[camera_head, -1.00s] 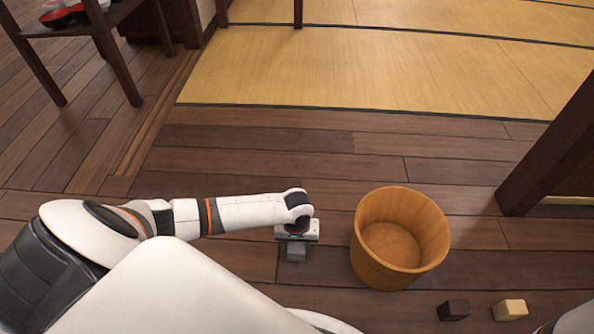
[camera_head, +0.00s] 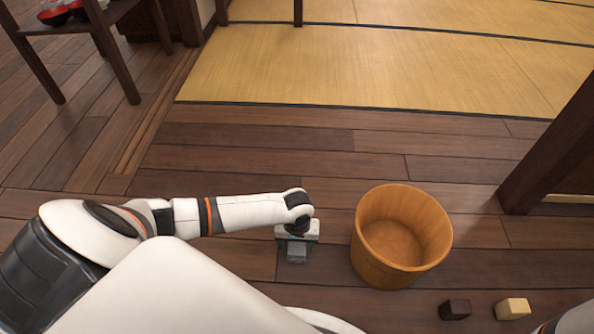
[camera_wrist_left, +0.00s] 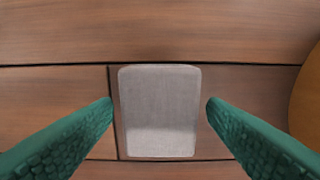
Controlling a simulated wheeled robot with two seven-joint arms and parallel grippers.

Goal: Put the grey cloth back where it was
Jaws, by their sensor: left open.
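The grey cloth (camera_head: 297,254) is a small rounded rectangle lying on the wooden floor just left of the tub. In the left wrist view the cloth (camera_wrist_left: 160,112) lies between my two green fingers, with a gap on each side. My left gripper (camera_head: 296,246) is directly over the cloth and open; its fingertips also show in the left wrist view (camera_wrist_left: 160,108). I cannot tell its exact height above the floor. My right gripper is not seen; only a bit of white arm shows at the lower right corner.
A round wooden tub (camera_head: 431,208) stands right of my left gripper, close by. A dark block (camera_head: 455,309) and a light block (camera_head: 512,309) lie at the lower right. A dark wooden post (camera_head: 555,150) stands at right. The floor toward the yellow tatami (camera_head: 370,70) is clear.

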